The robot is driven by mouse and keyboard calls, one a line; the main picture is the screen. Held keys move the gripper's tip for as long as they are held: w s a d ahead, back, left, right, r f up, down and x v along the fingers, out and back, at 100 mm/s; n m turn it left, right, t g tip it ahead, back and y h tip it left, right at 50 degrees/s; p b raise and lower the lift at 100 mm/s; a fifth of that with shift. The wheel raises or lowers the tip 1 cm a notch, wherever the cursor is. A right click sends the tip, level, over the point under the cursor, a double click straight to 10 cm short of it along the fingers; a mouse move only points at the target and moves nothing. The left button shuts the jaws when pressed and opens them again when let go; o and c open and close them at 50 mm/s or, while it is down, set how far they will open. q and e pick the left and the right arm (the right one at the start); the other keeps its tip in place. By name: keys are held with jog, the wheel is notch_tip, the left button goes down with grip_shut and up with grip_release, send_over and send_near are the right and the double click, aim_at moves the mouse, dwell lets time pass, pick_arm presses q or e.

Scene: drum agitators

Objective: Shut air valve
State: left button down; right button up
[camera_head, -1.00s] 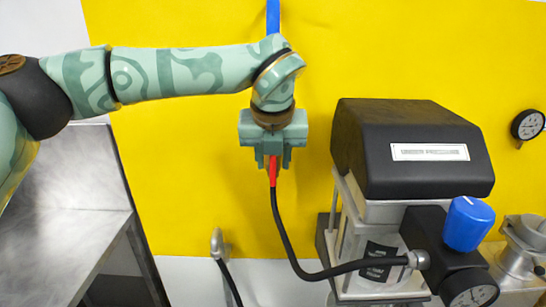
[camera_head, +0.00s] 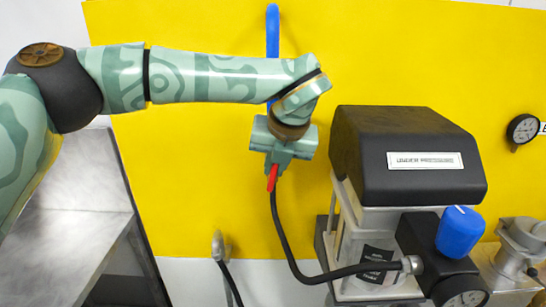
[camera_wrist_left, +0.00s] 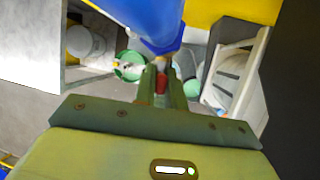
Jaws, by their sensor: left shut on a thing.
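The air valve's red handle (camera_head: 272,178) shows just below my left gripper (camera_head: 275,168) in the head view. The gripper is shut on the red handle, and its body hides the upper part. In the left wrist view the red piece (camera_wrist_left: 161,84) sits between the two fingers of the left gripper (camera_wrist_left: 161,80). A blue pipe (camera_head: 272,32) comes down the yellow wall from above, and a black hose (camera_head: 280,225) hangs below the handle. The valve body is hidden behind the gripper. My right gripper is not in view.
A black-topped machine (camera_head: 405,150) with a blue knob (camera_head: 460,231) and gauge stands close on the right; the black hose runs to it. A metal bench (camera_head: 70,230) is at lower left. A second hose fitting (camera_head: 219,246) hangs low on the wall.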

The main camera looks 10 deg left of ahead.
pick_arm(q)
jog(key=y+p, duration=0.2)
jog(key=shift+w+d+r+m+y+p, duration=0.1)
jog(key=shift+d+m+y+p, duration=0.2)
jog(key=shift+d+y+p, duration=0.1)
jog(key=shift+d+f+g+y+p, duration=0.1)
jog(key=shift+f+g+y+p, duration=0.15)
jog(key=shift+y+p, duration=0.5)
jog(key=c, duration=1.5)
grip_release()
jog(key=shift+o, duration=0.2)
